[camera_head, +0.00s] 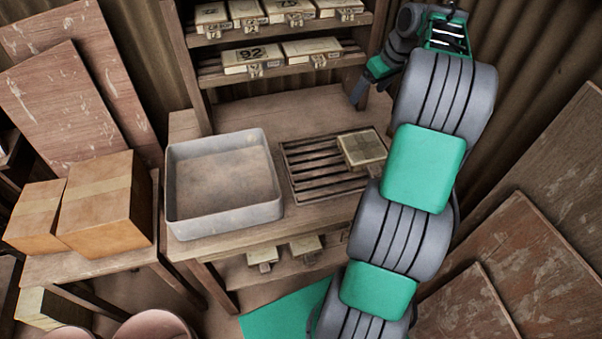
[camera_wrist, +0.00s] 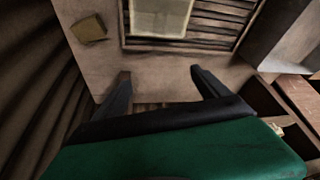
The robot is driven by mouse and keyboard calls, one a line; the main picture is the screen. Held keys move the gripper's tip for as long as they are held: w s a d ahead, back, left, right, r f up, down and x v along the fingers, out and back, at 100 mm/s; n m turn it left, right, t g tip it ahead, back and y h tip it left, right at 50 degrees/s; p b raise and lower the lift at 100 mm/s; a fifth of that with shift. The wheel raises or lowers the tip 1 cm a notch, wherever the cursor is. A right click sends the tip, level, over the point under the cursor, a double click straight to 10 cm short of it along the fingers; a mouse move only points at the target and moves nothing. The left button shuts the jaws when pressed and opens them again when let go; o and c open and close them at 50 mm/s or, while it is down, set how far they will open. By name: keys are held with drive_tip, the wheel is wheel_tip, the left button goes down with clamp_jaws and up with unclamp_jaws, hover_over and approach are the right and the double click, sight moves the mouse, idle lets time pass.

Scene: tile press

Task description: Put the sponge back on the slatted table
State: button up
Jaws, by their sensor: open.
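A small yellow-brown block, which looks like the sponge (camera_wrist: 88,28), lies on the plain wooden board beside the slatted table, apart from its frame. In the head view I cannot see it; my arm covers that area. The slatted table (camera_head: 318,186) is a dark wooden grid set in the workbench, and it also shows in the wrist view (camera_wrist: 206,31). A pale square slab (camera_head: 362,148) rests on its slats. My gripper (camera_wrist: 160,75) is open and empty, with the sponge ahead and to the left in the wrist view. In the head view my gripper (camera_head: 358,92) is raised near the shelf's right post.
A grey basin (camera_head: 222,222) stands left of the slatted table. Shelves behind hold several numbered boxes (camera_head: 252,56). Cardboard boxes (camera_head: 100,205) sit on a side table at left. Wooden boards (camera_head: 530,260) lean at right. The bench behind the slats is clear.

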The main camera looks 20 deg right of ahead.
drive_tip(key=s+a+r, duration=0.2)
drive_tip(key=s+a, duration=0.1)
drive_tip(key=a, duration=0.9)
drive_tip(key=s+a+r, duration=0.2)
drive_tip(key=s+a, duration=0.1)
drive_tip(key=a, duration=1)
drive_tip(key=s+a+f, duration=0.2)
drive_tip(key=s+a, duration=0.1)
drive_tip(key=s, duration=0.1)
drive_tip(key=s+a+f+m, duration=0.1)
drive_tip(key=s+a+f, duration=0.1)
drive_tip(key=s, duration=0.3)
drive_tip(key=s+a+f+h, duration=0.1)
drive_tip(key=s+a+f, duration=0.1)
drive_tip(key=s, duration=0.3)
drive_tip(key=shift+a+m+g, duration=0.3)
drive_tip(key=shift+a, duration=0.55)
